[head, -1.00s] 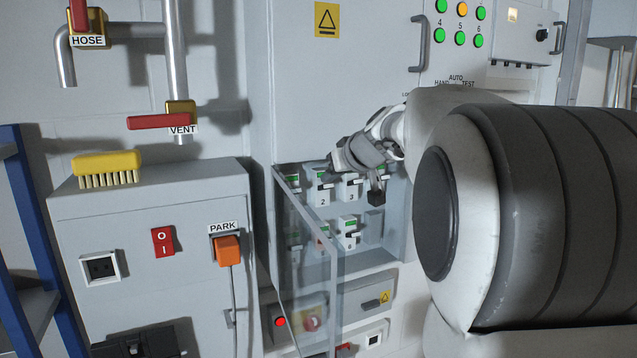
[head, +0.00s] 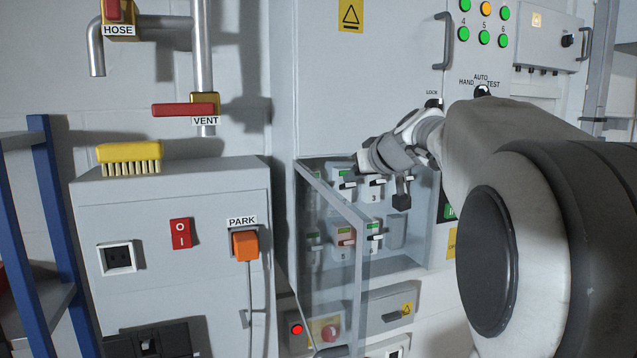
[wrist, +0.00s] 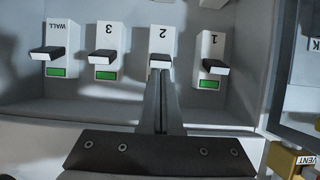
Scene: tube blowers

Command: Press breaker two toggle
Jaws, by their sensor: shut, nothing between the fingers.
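Breaker two (wrist: 163,42) is a white block with a black toggle (wrist: 159,61), between breakers 1 (wrist: 211,50) and 3 (wrist: 109,45) in the wrist view, where labels appear upside down. In the head view breaker two (head: 343,186) sits in the upper row behind the clear door's edge. My gripper (wrist: 161,76) is shut and empty, its fingertips in line with the toggle and overlapping it. I cannot tell whether they touch. The fingers hide the lower part of breaker two in the wrist view. My gripper also shows at the box opening in the head view (head: 366,160).
The clear door (head: 335,260) stands open on the left of the breaker box. A breaker marked WALL (wrist: 62,48) is beside breaker 3. A lower row includes a breaker with a red indicator (head: 346,236). A grey cabinet (head: 160,205) stands to the left.

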